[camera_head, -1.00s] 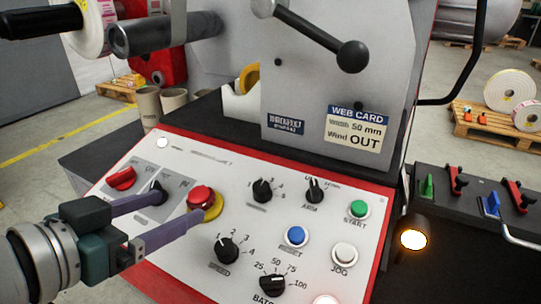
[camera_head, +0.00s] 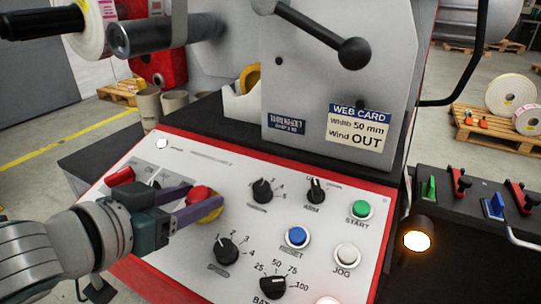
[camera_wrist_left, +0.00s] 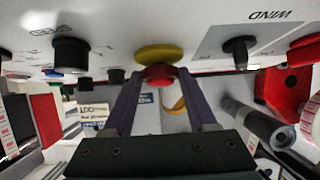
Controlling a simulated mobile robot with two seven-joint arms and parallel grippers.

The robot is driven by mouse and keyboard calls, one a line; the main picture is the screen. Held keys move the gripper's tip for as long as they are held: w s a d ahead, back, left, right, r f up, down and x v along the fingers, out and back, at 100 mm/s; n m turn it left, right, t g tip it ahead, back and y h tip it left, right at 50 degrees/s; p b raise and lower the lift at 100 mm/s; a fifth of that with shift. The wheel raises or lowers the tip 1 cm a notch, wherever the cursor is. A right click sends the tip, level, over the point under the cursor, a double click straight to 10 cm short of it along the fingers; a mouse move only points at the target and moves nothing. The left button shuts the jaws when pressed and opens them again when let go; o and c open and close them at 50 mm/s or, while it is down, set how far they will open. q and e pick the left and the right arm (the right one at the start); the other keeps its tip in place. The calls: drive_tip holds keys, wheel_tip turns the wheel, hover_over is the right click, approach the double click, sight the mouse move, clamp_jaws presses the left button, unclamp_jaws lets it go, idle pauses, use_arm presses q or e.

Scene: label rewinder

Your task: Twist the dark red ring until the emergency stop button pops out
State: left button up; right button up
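The emergency stop button (camera_head: 200,193) is a red mushroom head on a yellow round base (camera_head: 212,213), at the left-centre of the white control panel. In the left wrist view the red head (camera_wrist_left: 158,74) sits against the yellow base (camera_wrist_left: 160,52). The dark red ring cannot be told apart clearly from the head. My left gripper (camera_head: 204,196) comes in from the left with one finger on each side of the red head. Its fingers stand apart in the left wrist view; contact with the head cannot be made out. My right gripper is not in view.
A black selector (camera_head: 262,190) and a speed knob (camera_head: 226,250) are right of the button. A red switch (camera_head: 120,176) is to its left, partly near my gripper. Blue reset (camera_head: 297,236) and green start (camera_head: 360,209) buttons are farther right. A machine plate rises behind the panel.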

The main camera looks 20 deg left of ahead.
use_arm(q)
clamp_jaws()
drive_tip(key=shift+a+r+m, duration=0.1)
drive_tip(key=shift+m, duration=0.2)
drive_tip(key=shift+a+m+h+p, duration=0.1)
drive_tip(key=shift+m+h+p, duration=0.5)
drive_tip(key=shift+m+h, duration=0.15)
drive_tip(key=shift+w+a+m+g+h, duration=0.1)
drive_tip(key=shift+m+g+h, duration=0.2)
drive_tip(key=shift+m+h, duration=0.5)
drive_tip(key=shift+m+g+h, duration=0.4)
drive_tip(key=shift+m+h, duration=0.25)
drive_tip(key=shift+m, duration=0.3)
drive_tip(key=shift+w+a+m+g+h+b, duration=0.15)
drive_tip(key=shift+m+g+h+b, duration=0.95)
drive_tip(key=shift+m, duration=0.7)
